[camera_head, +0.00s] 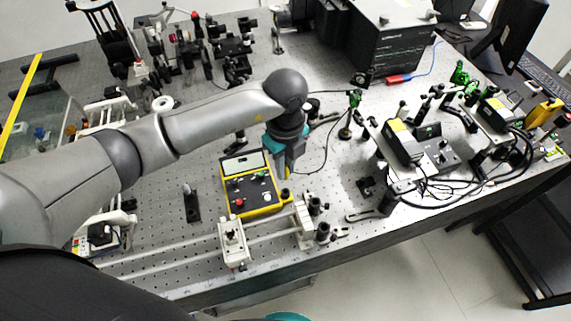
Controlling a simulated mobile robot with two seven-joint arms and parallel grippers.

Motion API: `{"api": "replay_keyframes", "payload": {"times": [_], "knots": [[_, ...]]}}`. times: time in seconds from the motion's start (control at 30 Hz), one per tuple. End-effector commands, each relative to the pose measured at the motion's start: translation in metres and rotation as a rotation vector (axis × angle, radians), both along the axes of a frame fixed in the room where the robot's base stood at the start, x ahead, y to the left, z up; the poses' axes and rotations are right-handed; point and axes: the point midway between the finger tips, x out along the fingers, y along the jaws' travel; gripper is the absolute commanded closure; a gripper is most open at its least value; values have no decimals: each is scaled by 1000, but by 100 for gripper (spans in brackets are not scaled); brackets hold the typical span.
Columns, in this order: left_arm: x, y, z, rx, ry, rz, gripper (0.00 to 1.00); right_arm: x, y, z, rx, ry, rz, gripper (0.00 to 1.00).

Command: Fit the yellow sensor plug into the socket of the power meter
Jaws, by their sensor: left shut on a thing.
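The power meter (250,190) is a yellow-edged box with a dark panel, a small display and several knobs, lying on the perforated bench. My left gripper (288,169) reaches down just beside its upper right side and is shut on the yellow sensor plug, which the fingers and hand largely hide. A thin dark cable (325,150) runs to the fingertips from the right. A small yellow piece shows at the meter's right edge below the fingers; I cannot tell whether it is part of the plug. The socket cannot be made out. My right gripper is not in view.
A white rail assembly (232,243) stands in front of the meter. A small dark post mount (191,203) stands to its left. Green-topped optics (354,101) and black boxes with cables (403,143) stand to the right. Some bare bench lies right of the gripper.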

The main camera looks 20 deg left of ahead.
Motion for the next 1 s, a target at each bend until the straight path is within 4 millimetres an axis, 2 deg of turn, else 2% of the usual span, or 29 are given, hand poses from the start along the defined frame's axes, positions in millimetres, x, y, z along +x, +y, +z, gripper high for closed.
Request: {"api": "replay_keyframes", "payload": {"times": [0.27, 0.7, 1.0], "knots": [[0, 0, -7, -1, -1, -1, 100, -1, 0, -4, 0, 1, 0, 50], [0, 0, -44, -1, 1, -2, 100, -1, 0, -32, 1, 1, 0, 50], [0, 0, -48, -2, -1, -2, 100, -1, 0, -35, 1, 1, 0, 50]]}}
